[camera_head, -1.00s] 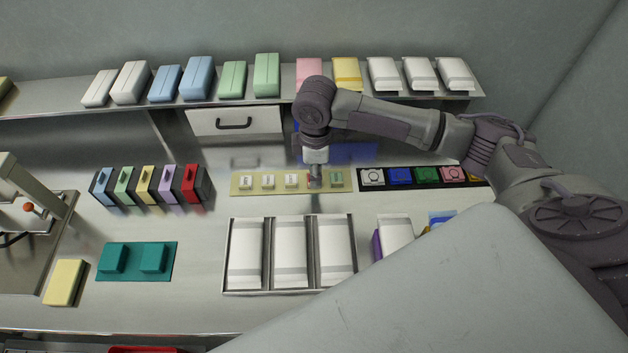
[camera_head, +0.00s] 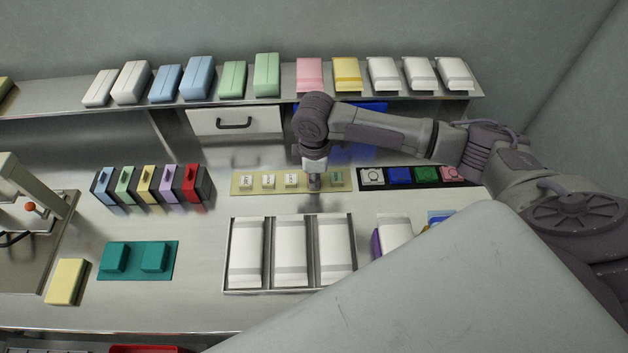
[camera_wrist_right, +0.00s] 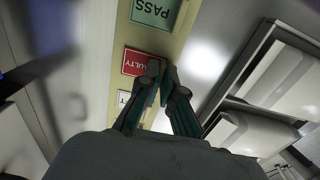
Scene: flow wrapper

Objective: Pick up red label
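The red label (camera_wrist_right: 138,62), with white lettering, lies on the pale yellow strip between the green PASS label (camera_wrist_right: 156,12) and a white label (camera_wrist_right: 124,98) in the right wrist view. My right gripper (camera_wrist_right: 160,74) has its fingertips at the red label's edge, covering one corner. The fingertips are close together with a narrow gap; whether they grip the label is unclear. In the head view my right gripper (camera_head: 314,183) points down over the yellow strip (camera_head: 238,184) and hides the red label. My left gripper is not in view.
A tray (camera_head: 227,262) of white packs stands in front of the strip. A black strip (camera_head: 364,178) of coloured pieces lies right of it. Coloured blocks in a dark holder (camera_head: 207,185) stand left. A shelf (camera_head: 60,106) with packs runs behind.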

